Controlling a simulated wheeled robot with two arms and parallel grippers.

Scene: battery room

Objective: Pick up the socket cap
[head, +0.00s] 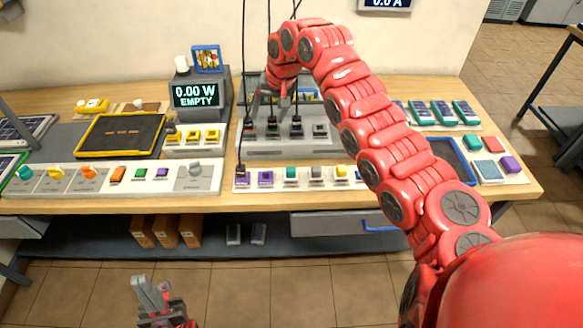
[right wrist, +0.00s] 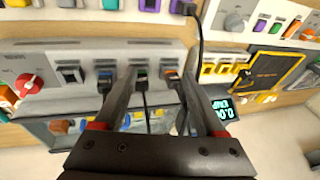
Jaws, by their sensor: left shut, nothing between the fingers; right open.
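I cannot tell for certain which piece is the socket cap. A dark block without a cable sits on the end socket (head: 320,130) of the grey socket panel (head: 285,147); it also shows in the right wrist view (right wrist: 72,73). My right gripper (head: 270,97) is open above that panel. In the right wrist view its fingers (right wrist: 158,76) straddle the green-marked plug (right wrist: 140,76) and the orange-marked plug (right wrist: 172,73), apparently gripping neither. A blue-marked plug (right wrist: 104,82) lies just outside one finger. My left gripper (head: 152,290) is shut and empty, low in front of the bench.
Black cables (head: 268,60) hang down to the plugs. A front strip (head: 300,187) carries coloured blocks. A display reading EMPTY (head: 196,96) stands left of the panel. A blue tray (head: 450,158) lies to the right. My right arm hides part of the bench.

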